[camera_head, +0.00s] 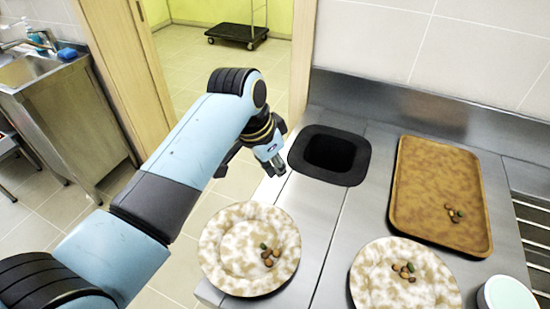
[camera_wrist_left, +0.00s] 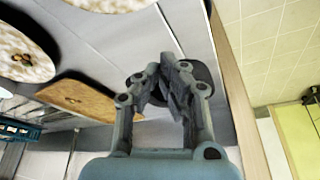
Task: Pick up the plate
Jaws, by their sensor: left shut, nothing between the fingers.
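Two round, mottled cream-and-brown plates lie on the steel counter. The left plate (camera_head: 232,248) is at the counter's left edge, with a few small brown and green pieces on it. The right plate (camera_head: 378,280) is at the front, also with several small pieces. In the left wrist view, one plate (camera_wrist_left: 15,40) shows at the left and another (camera_wrist_left: 108,3) is cut off at the top. My left gripper (camera_head: 274,166) is shut and empty, above the counter's left edge, beyond the left plate and apart from it. It also shows in the wrist view (camera_wrist_left: 170,75). My right gripper is not in view.
A black-rimmed square opening (camera_head: 355,178) is in the counter, right of my gripper. A brown tray (camera_head: 425,165) with small pieces lies at the right. A white round container (camera_head: 508,294) stands at the front right. A sink (camera_head: 25,70) is at the far left.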

